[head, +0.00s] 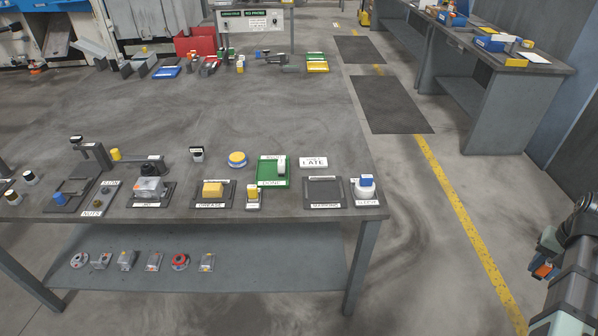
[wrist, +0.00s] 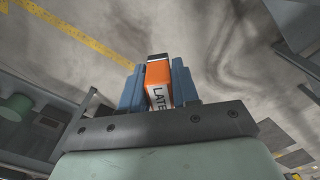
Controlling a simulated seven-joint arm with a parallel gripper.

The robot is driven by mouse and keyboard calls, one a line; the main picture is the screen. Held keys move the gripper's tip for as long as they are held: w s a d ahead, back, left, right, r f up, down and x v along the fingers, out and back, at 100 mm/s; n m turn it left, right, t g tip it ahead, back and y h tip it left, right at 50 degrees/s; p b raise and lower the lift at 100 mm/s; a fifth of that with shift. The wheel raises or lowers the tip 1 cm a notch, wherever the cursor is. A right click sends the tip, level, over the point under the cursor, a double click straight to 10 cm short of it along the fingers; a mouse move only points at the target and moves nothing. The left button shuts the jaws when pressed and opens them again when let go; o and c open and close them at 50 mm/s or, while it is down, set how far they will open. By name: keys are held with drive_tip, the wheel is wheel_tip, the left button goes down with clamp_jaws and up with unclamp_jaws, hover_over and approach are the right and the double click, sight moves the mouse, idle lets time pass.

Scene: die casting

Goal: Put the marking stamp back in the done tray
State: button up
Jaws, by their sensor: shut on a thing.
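My gripper (head: 543,271) is at the lower right in the head view, out over the floor and well to the right of the workbench. The done tray is the green tray (head: 266,170) near the bench's front edge, right of centre. A pale upright piece (head: 281,168) stands in its right part.
A "LATE" card (head: 313,162) lies right of the tray. A dark, empty-looking frame (head: 324,190) and a white-and-blue item (head: 365,187) stand at the bench's front right. A yellow block (head: 212,189) and a yellow-topped item (head: 253,193) are left. Floor separates gripper and bench.

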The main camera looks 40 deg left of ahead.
drive_tip(key=s+a+r+n, duration=0.1)
drive_tip(key=s+a+n, duration=0.2)
drive_tip(key=a, duration=1.5)
drive_tip(key=s+a+n, duration=0.4)
drive_tip(key=a, duration=1.3)
drive_tip(key=n, duration=0.2)
approach(267, 174)
drive_tip(key=shift+f, duration=3.15)
drive_tip(key=o, duration=0.6)
drive_tip(key=shift+f, duration=0.1)
